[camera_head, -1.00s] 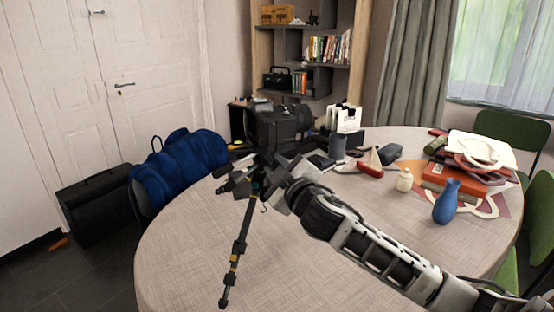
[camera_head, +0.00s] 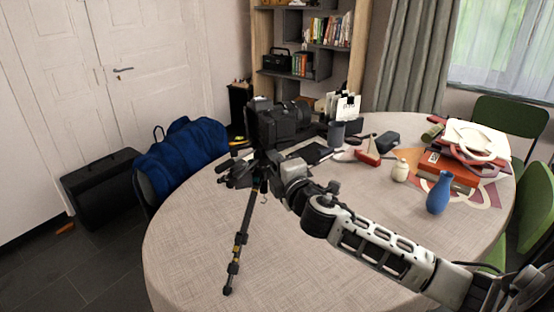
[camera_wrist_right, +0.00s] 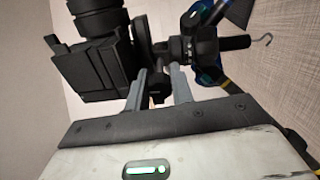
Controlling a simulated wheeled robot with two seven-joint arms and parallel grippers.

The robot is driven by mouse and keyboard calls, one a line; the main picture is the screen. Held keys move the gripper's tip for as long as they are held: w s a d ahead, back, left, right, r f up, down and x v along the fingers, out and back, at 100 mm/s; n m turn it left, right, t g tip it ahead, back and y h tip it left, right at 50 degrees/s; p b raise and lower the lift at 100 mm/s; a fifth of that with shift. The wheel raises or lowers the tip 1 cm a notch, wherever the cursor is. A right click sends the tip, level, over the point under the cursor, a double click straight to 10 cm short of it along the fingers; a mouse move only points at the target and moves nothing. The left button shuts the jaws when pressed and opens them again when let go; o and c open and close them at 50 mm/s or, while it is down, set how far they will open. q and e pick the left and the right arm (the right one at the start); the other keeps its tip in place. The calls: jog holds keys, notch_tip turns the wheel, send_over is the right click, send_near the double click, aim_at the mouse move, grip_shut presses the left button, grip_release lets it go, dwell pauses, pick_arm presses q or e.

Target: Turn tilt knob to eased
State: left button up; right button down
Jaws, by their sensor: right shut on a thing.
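A black camera (camera_head: 280,122) sits on the head of a tripod (camera_head: 240,235) that stands on the round table. The camera also shows in the right wrist view (camera_wrist_right: 98,58), at the upper left. My right gripper (camera_head: 268,170) reaches in from the right, just below the camera at the tripod head. In the right wrist view its two grey fingers (camera_wrist_right: 160,86) are shut on a small black knob (camera_wrist_right: 157,90) of the head. The fingers partly hide the knob, and no marking on it can be read. My left gripper is not in view.
The table's front left is clear.

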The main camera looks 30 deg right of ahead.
jog(key=shift+n, duration=0.5)
jog(key=c, duration=1.2)
grip_release()
